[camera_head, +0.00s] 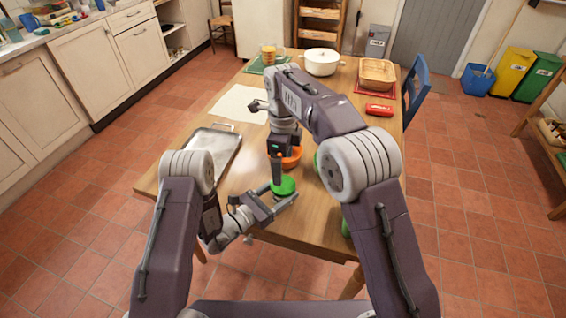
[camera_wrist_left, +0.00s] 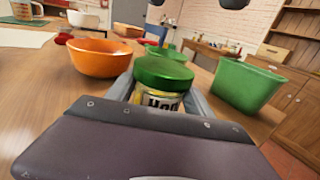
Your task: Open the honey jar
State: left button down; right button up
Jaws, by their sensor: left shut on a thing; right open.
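The honey jar (camera_wrist_left: 160,101) stands upright with its green lid (camera_wrist_left: 163,72) on, its label partly visible in the left wrist view. In the head view the lid (camera_head: 284,186) shows near the table's front edge. My left gripper (camera_head: 280,197) is shut on the jar, its fingers on either side below the lid. My right gripper (camera_head: 277,177) is open and points down just above the lid. In the left wrist view, two dark tips at the top edge look like its fingers, apart from the lid.
An orange bowl (camera_wrist_left: 102,58) is close behind the jar, and a green container (camera_wrist_left: 245,84) stands to the right in the wrist view. A metal tray (camera_head: 212,151) lies on the left of the table (camera_head: 232,181). A white pot (camera_head: 321,62) and a basket (camera_head: 377,73) are farther back.

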aim_at(283, 193)
jog(key=m, duration=0.4)
jog(key=shift+m, duration=0.4)
notch_tip(283, 193, down, 8)
jog(key=shift+f, duration=0.1)
jog(key=c, duration=1.5)
jog(key=n, duration=0.3)
jog(key=o, duration=1.6)
jog(key=shift+c, duration=0.2)
